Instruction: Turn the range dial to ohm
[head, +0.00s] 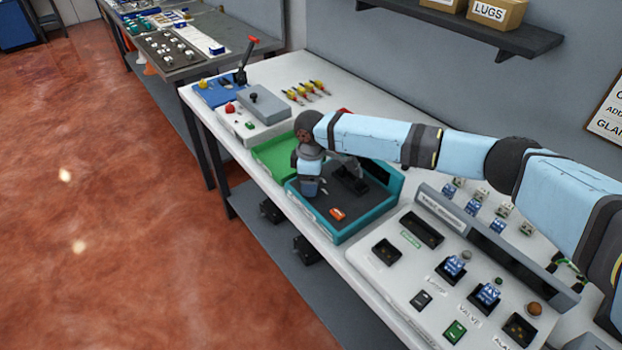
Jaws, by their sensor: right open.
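I cannot make out a range dial or an ohm mark in the head view. My right arm comes in from the right and bends down over the teal-edged tray (392,190). My right gripper (352,182) is low over the dark floor of this tray, small and partly behind my own wrist. It is open, and I see nothing held in it. Whether it touches anything is unclear. A small orange item (337,213) lies at the tray's near side. My left gripper is out of view.
A white panel (400,262) with blue switches and dark sockets stands to the right. A green tray (272,155) and a grey box with a red button (230,108) stand to the left. Yellow-handled tools (306,90) lie behind. A shelf (455,27) hangs above.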

